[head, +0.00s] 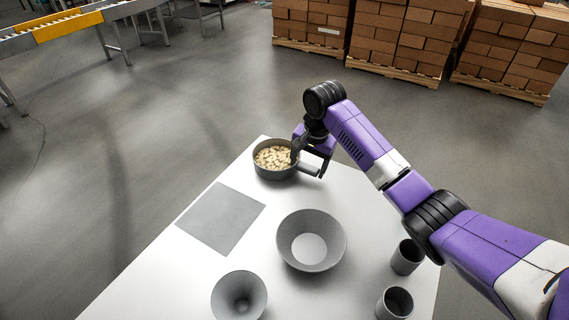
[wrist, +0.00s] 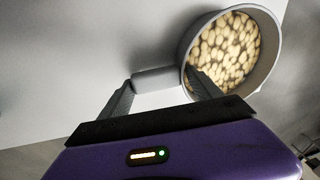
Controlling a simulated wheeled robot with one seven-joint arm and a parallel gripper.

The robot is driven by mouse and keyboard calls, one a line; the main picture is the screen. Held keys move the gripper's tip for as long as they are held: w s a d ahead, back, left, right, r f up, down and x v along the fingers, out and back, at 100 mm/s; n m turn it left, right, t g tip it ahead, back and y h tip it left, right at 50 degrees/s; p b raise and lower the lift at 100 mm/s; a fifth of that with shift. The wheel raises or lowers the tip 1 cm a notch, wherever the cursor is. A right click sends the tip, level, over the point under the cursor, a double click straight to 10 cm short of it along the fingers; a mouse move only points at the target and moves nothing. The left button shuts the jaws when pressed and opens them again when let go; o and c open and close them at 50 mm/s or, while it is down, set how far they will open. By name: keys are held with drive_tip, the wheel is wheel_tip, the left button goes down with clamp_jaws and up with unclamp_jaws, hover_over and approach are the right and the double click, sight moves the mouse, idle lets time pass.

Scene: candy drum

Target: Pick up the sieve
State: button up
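The sieve, a grey round pan (head: 260,172) with a short straight handle (head: 309,169), stands near the table's far corner, holding many beige pieces. In the wrist view the pan (wrist: 272,62) is at the upper right, and its handle (wrist: 158,78) points left. My gripper (head: 308,165) is at the handle side of the sieve. In the wrist view my gripper (wrist: 162,82) is open, its fingers wide apart. One fingertip is by the pan's rim and the other by the handle's free end. I cannot tell whether either touches.
On the white table (head: 160,262) are a flat grey square (head: 220,217), a wide grey bowl (head: 335,232), a smaller conical bowl (head: 222,300) and two grey cups (head: 407,262) (head: 396,306). Stacked boxes on pallets (head: 410,35) and a conveyor (head: 75,25) stand farther back.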

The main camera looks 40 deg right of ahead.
drive_tip(key=c, duration=0.7)
drive_tip(key=shift+r, duration=0.15)
